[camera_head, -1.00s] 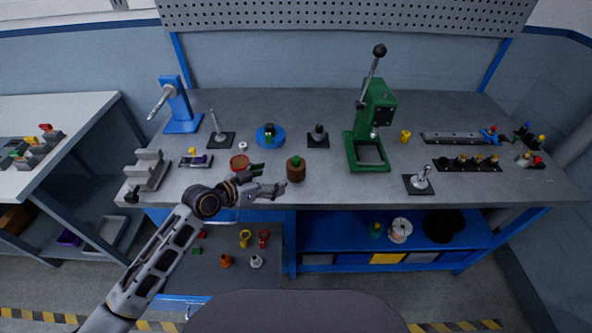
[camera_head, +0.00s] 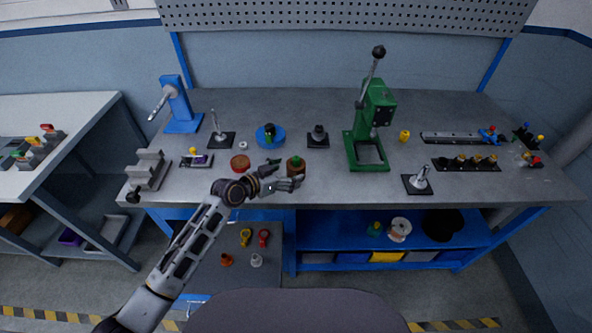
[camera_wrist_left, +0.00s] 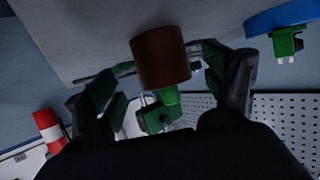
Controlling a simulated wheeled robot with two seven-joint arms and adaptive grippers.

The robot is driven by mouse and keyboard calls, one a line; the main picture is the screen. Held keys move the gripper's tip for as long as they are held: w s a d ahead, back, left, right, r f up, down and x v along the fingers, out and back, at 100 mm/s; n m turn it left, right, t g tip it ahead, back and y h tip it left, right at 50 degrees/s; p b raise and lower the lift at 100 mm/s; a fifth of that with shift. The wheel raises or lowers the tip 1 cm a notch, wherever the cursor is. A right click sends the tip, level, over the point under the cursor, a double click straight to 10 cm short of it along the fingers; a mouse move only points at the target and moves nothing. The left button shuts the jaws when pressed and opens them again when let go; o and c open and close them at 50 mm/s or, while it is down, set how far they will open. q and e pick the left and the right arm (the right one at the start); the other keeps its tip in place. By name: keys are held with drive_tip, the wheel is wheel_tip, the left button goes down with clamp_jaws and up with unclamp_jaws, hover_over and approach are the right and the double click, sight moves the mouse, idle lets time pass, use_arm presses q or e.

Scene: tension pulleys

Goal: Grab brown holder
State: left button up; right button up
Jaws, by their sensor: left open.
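The brown holder (camera_head: 296,168) is a brown cylinder with a green part on top, standing near the front edge of the grey workbench (camera_head: 330,188). My left gripper (camera_head: 288,172) is open, coming from the left, with its fingers at the two sides of the holder. In the left wrist view the brown holder (camera_wrist_left: 160,57) sits between the spread fingers of the left gripper (camera_wrist_left: 164,66). I cannot tell whether a finger touches it. The finger and wrist hide part of the holder's lower left in the head view. My right gripper is not in view.
A reddish-brown round dish (camera_head: 240,164) lies left of the holder. A blue round base (camera_head: 270,137) with a green part and a black square fixture (camera_head: 318,137) stand behind. A green press (camera_head: 370,130) stands to the right.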

sight(296, 168)
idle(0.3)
use_arm(q)
drive_tip(key=shift+r+p+x, duration=0.2)
drive_tip(key=shift+p+x, duration=0.25)
drive_tip(key=shift+x, duration=2.2)
drive_tip(key=shift+a+f, duration=0.1)
drive_tip(key=shift+a, duration=0.05)
drive_tip(key=c, duration=1.3)
drive_tip(key=shift+o, duration=0.2)
drive_tip(key=shift+r, duration=5.1)
